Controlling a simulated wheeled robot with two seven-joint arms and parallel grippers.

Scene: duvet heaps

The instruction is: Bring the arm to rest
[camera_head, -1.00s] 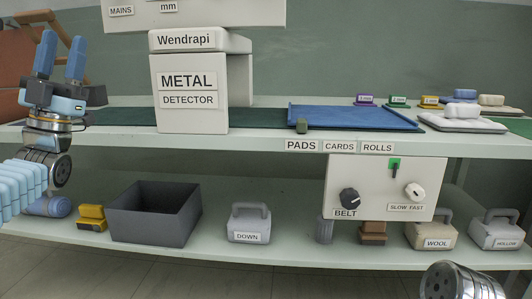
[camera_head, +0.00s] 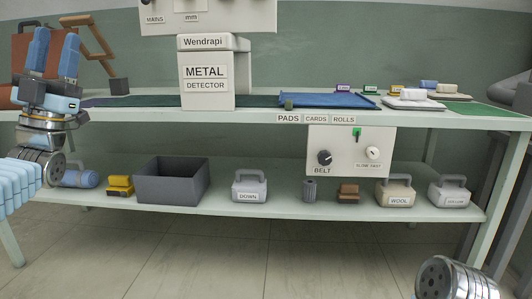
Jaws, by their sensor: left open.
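My left gripper (camera_head: 54,54) is at the far left, raised with its two blue fingers pointing up. The fingers stand apart with nothing between them. It is in front of the left end of the bench, and its blue arm comes in from the left edge. At the bottom right a metal round link (camera_head: 455,280) of my right arm shows. My right gripper is out of the picture.
The bench (camera_head: 250,116) carries a metal detector (camera_head: 206,100) and a blue cloth (camera_head: 325,100). The lower shelf (camera_head: 285,210) holds a grey bin (camera_head: 170,182) and labelled weights such as DOWN (camera_head: 249,187). A belt control box (camera_head: 350,150) hangs in front. The floor ahead is clear.

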